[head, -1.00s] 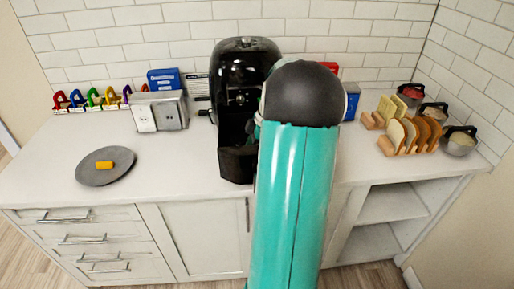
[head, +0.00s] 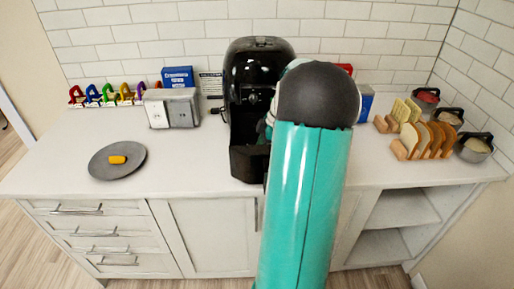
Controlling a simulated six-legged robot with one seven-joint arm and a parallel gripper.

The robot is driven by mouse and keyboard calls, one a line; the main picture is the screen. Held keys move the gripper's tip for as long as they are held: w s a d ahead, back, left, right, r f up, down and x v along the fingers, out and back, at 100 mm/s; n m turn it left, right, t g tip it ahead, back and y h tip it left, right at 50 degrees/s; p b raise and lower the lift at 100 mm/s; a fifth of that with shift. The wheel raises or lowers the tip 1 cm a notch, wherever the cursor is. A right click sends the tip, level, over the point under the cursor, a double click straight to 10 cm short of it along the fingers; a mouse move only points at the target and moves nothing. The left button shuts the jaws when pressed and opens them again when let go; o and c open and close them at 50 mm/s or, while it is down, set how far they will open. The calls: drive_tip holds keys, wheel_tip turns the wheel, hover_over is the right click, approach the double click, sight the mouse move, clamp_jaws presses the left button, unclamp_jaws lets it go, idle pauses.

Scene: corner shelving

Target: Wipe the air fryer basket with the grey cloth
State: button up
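The black air fryer (head: 256,70) stands upright on the white counter, against the tiled back wall. Its front is open low down, and the black basket (head: 249,164) shows at its base, jutting toward the counter's front edge. My teal arm with its dark round joint covers the right side of the air fryer and part of the basket. My gripper is hidden behind that arm, apart from a small pale and teal bit of the wrist by the air fryer's opening. I cannot make out the grey cloth.
A grey plate (head: 117,161) with a small yellow-orange piece lies at the left. A silver toaster (head: 171,108), a blue box (head: 178,77) and coloured clips stand behind it. Toast racks (head: 424,138) and lidded pots (head: 474,148) stand at the right. The counter front between plate and air fryer is clear.

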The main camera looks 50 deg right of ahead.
drive_tip(key=shift+s+d+f, duration=0.15)
drive_tip(key=shift+s+d, duration=1.7)
drive_tip(key=shift+s, duration=0.3)
drive_tip(key=shift+w+a, duration=1.4)
drive_tip(key=shift+w, duration=0.15)
drive_tip(key=shift+w+a, duration=1.35)
drive_tip(key=shift+w, duration=0.2)
drive_tip(key=shift+s+d, duration=1.45)
drive_tip(key=shift+s, duration=0.2)
drive_tip(key=shift+s+d, duration=0.35)
drive_tip(key=shift+d, duration=0.3)
drive_tip(key=shift+s+d, duration=0.3)
drive_tip(key=shift+d, duration=0.35)
drive_tip(key=shift+s+d, duration=0.35)
drive_tip(key=shift+d, duration=0.3)
drive_tip(key=shift+w+a+r, duration=0.1)
drive_tip(key=shift+w+a, duration=1.25)
drive_tip(key=shift+w, duration=0.25)
drive_tip(key=shift+w+a+r, duration=0.1)
drive_tip(key=shift+w+a, duration=1.25)
drive_tip(key=shift+w, duration=0.2)
